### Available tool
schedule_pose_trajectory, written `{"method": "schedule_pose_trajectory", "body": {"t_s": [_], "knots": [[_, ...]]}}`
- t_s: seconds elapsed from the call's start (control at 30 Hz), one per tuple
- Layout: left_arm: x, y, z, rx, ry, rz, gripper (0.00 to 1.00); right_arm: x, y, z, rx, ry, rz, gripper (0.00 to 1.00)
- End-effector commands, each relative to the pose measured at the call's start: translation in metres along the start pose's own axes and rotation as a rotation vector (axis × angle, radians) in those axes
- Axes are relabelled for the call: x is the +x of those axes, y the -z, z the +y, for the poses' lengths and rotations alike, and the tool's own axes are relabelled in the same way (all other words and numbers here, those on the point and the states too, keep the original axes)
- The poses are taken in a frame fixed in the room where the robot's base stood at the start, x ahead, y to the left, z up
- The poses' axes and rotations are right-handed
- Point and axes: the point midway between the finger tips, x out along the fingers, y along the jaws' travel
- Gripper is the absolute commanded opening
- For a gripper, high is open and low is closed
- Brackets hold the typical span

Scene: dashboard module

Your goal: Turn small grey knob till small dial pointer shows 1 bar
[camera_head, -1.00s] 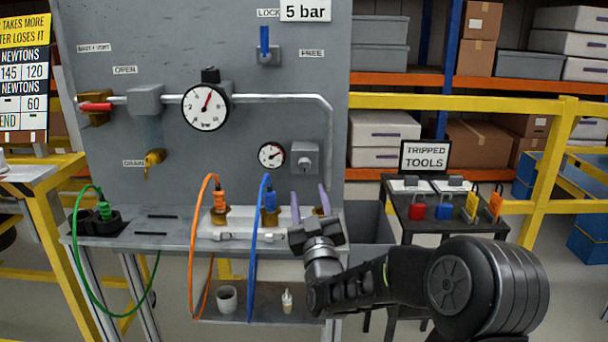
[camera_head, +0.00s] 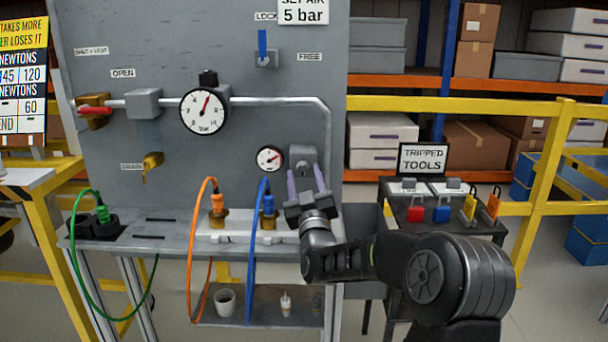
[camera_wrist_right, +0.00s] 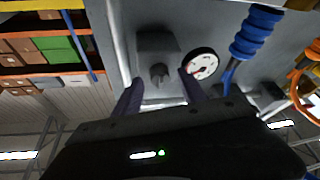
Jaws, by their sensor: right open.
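The small grey knob (camera_wrist_right: 159,73) sits on a grey square block (camera_head: 303,155) on the panel, right of the small dial. In the head view my gripper partly hides the knob. The small dial (camera_head: 269,159) has a white face and a red pointer toward the upper right; it also shows in the right wrist view (camera_wrist_right: 201,65). Its numbers are too small to read. My right gripper (camera_head: 305,175) is open, with its purple-grey fingers pointing up at the block. In the wrist view the knob shows between and beyond the fingertips, apart from them. My left gripper is out of view.
A large dial (camera_head: 204,111) and pipe are above left. Blue (camera_head: 255,250) and orange (camera_head: 194,260) hoses loop in front of the bench, left of my right gripper. A black tool table (camera_head: 440,215) stands at the right.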

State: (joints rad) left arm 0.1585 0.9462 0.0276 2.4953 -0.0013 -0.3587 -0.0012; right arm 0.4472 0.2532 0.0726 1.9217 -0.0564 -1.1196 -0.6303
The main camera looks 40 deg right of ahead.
Motion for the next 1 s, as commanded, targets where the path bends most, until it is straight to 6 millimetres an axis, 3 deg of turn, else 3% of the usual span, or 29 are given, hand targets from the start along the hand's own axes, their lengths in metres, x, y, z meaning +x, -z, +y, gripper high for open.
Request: {"method": "schedule_pose_trajectory", "body": {"t_s": [0.37, 0.9, 1.0], "knots": [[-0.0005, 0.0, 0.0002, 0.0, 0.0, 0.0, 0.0, 0.0069, 0.0003, 0.0, 0.0, 0.0, 0.001, 0.48], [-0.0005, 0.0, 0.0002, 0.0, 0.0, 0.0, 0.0, 0.0067, 0.0003, -0.0002, 0.001, 0.0, 0.0, 0.04], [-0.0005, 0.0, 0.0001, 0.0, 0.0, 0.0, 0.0, 0.0067, 0.0003, -0.0002, 0.001, 0.0, 0.0, 0.0]]}}
